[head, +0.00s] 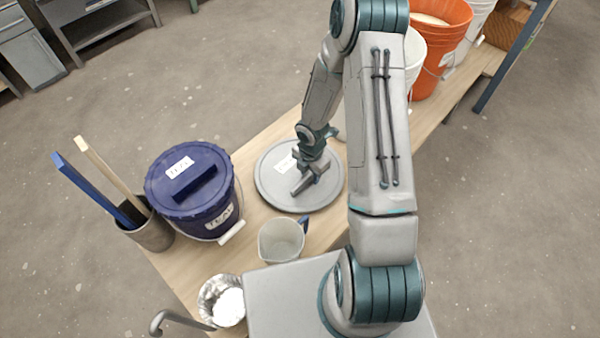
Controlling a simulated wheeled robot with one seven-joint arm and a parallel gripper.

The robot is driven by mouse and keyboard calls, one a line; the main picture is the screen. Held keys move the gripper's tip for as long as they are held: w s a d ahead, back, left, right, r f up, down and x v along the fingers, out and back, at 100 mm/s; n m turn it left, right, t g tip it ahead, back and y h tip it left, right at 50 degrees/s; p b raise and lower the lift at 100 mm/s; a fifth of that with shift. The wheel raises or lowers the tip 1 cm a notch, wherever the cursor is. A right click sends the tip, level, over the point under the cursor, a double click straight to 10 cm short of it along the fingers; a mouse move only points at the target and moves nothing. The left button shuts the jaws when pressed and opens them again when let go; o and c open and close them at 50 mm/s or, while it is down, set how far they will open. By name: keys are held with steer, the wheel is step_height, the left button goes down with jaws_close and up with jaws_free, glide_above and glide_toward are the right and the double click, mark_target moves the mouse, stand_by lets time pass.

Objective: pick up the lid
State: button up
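A round grey lid (273,190) with a white label lies flat on the wooden bench, near the middle of the view. My gripper (310,176) points down over the lid's centre, at a grey bar that looks like its handle. The gripper and bar are similar in colour and overlap, so I cannot tell whether the fingers are apart or closed on it. A second lid, dark blue (160,187) with a bar handle and a label, sits on a blue bucket (221,222) to the left.
A white jug (281,241) stands just in front of the grey lid. A metal bowl (212,295) with white contents is at the front. A pot (154,233) holds tall sticks at the left. An orange bucket (437,40) and white buckets stand at the back right.

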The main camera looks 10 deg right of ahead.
steer(key=shift+f, duration=0.25)
stand_by(0.3)
jaws_close()
steer(key=shift+r, duration=0.1)
